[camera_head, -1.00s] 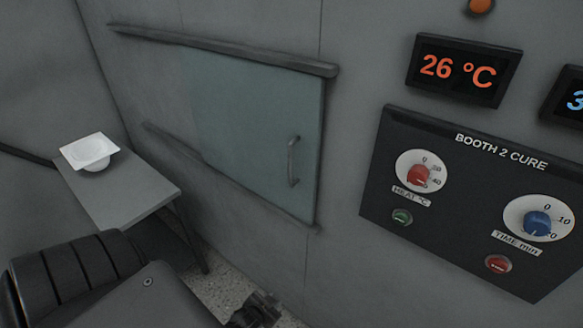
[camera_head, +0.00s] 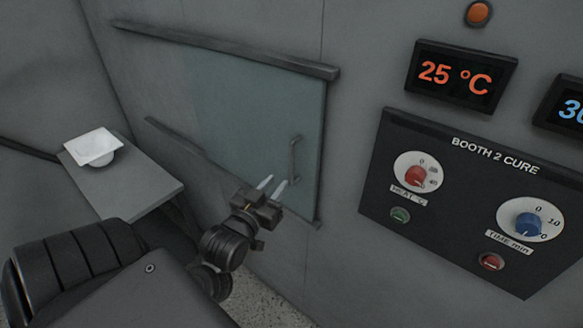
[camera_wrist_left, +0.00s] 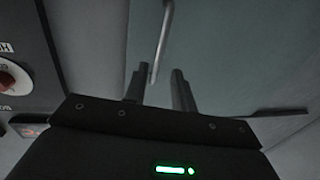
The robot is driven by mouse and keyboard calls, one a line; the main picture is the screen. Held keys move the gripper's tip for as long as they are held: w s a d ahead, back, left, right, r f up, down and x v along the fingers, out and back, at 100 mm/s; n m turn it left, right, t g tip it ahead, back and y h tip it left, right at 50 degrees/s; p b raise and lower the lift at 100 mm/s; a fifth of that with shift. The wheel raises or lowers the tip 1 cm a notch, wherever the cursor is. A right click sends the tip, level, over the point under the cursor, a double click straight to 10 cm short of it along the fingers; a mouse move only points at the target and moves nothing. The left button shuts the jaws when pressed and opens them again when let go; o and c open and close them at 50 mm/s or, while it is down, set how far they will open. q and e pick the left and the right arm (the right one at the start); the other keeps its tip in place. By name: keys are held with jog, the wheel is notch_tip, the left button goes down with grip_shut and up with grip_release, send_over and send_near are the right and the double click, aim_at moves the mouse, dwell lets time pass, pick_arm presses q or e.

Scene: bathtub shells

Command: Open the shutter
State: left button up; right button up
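The shutter (camera_head: 243,125) is a grey-green sliding panel between two rails in the wall, and it covers the area beneath the upper rail. Its vertical bar handle (camera_head: 294,160) is near the panel's right edge. My left gripper (camera_head: 273,186) is open and empty, just below and left of the handle in the head view. In the left wrist view the two fingers (camera_wrist_left: 157,85) stand apart, with the handle (camera_wrist_left: 160,40) beyond them. The fingers do not appear to be around the handle. My right gripper is not in view.
A control panel (camera_head: 450,215) marked BOOTH 2 CURE, with a red knob and a blue knob, is on the wall to the right. A display (camera_head: 461,76) above it reads 25 °C. A small table (camera_head: 125,187) at left holds a white shell (camera_head: 93,146).

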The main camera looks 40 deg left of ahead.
aim_at(291, 166)
pick_arm(q)
jog(key=p+x, duration=0.2)
jog(key=x, duration=0.7)
jog(key=shift+w, duration=0.15)
jog(key=shift+f, duration=0.1)
grip_shut()
